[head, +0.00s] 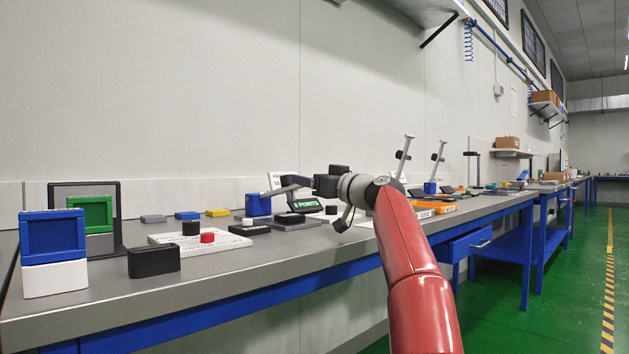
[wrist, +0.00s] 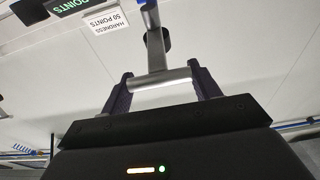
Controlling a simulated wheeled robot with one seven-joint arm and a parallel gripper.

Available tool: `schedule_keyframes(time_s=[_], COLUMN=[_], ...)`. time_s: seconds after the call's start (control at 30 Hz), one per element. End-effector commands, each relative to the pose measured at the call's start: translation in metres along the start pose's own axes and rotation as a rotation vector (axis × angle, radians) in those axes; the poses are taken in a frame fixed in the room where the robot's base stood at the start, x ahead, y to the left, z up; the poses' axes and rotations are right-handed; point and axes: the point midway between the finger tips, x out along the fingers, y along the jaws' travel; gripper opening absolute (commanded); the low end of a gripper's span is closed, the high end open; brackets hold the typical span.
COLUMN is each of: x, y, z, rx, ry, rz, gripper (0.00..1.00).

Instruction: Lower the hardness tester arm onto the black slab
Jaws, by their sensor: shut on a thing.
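The hardness tester has a blue body (head: 258,205) on the bench and a grey arm (head: 284,188) that reaches right from it to my gripper (head: 306,182). The black slab (head: 290,218) lies on a flat grey base below the arm, and the arm is above it with a visible gap. In the wrist view my gripper (wrist: 162,82) has its two dark fingers on either side of the tester arm's grey crossbar (wrist: 160,78), shut on it. A dark round part (wrist: 157,42) shows on the arm beyond the bar. The slab is not seen in the wrist view.
A display reading POINTS (head: 305,203) stands behind the slab. To the left are a white board (head: 185,243) with black and red pieces, a black block (head: 153,261) and blue and green frames (head: 52,238). An orange tray (head: 443,208) is to the right.

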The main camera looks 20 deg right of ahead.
Motion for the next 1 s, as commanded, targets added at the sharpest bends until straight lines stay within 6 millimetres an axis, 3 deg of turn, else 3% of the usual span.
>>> schedule_keyframes(time_s=[0.17, 0.2, 0.37, 0.67, 1.0], x=[0.000, 0.000, 0.000, -0.002, -0.045], y=[0.001, 0.001, 0.001, 0.000, 0.002], z=[0.001, 0.001, 0.001, 0.001, -0.001], rx=[-0.001, -0.001, 0.000, 0.000, 0.001], ry=[-0.004, -0.004, -0.003, -0.001, -0.003], rz=[0.001, 0.001, 0.001, 0.001, 0.003], gripper=[0.21, 0.64, 0.84, 0.84, 0.84])
